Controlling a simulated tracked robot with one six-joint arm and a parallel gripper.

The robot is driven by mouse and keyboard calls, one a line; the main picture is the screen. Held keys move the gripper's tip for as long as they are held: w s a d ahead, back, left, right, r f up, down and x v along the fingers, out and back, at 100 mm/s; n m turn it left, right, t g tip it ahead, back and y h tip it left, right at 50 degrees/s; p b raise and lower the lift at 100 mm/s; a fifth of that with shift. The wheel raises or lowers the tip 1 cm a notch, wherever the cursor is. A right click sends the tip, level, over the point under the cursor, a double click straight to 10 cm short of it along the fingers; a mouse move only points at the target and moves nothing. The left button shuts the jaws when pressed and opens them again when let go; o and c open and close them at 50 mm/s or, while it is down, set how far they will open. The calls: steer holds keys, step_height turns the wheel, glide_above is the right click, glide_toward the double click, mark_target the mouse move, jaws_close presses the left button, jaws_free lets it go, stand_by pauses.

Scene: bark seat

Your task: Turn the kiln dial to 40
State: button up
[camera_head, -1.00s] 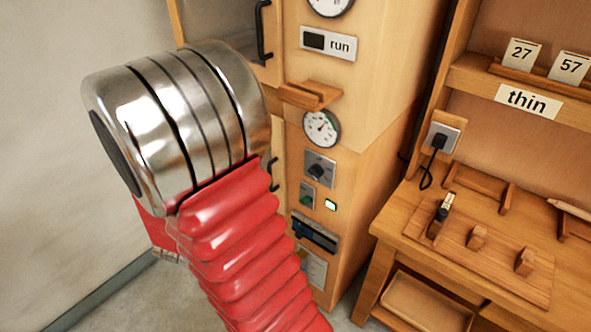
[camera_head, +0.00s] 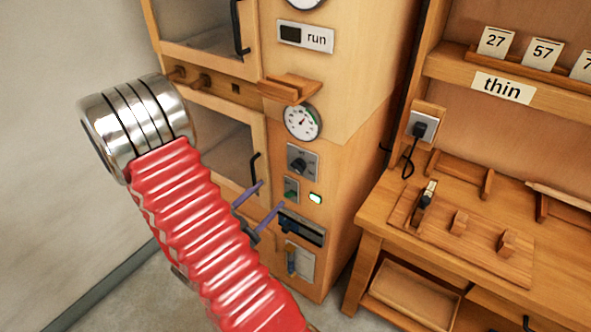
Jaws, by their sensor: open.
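The kiln's dial (camera_head: 300,163) is a dark knob on a grey plate, on the front of the wooden cabinet. Its markings are too small to read. My gripper (camera_head: 271,195) shows two thin purple fingers, spread apart and empty, in front of the panel. The fingertips are below and left of the dial and appear apart from it. The red sleeved arm hides part of the gripper's base.
A small wooden shelf (camera_head: 290,87) juts out above the gauge. A door handle (camera_head: 254,168) stands out left of the dial. A workbench (camera_head: 385,215) stands right.

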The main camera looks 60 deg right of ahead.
mark_target(297, 169)
steer(key=shift+d, duration=0.1)
steer(key=shift+s+d, duration=0.35)
steer(key=shift+d, duration=1.9)
steer(key=shift+s+d, duration=0.35)
steer(key=shift+d, duration=1.9)
steer(key=shift+s+d, duration=0.35)
steer(key=shift+d, duration=1.9)
steer(key=shift+c, duration=0.7)
steer(key=c, duration=0.9)
steer(key=shift+s+d, duration=0.1)
steer(key=shift+d, duration=0.15)
steer(key=shift+a, duration=0.3)
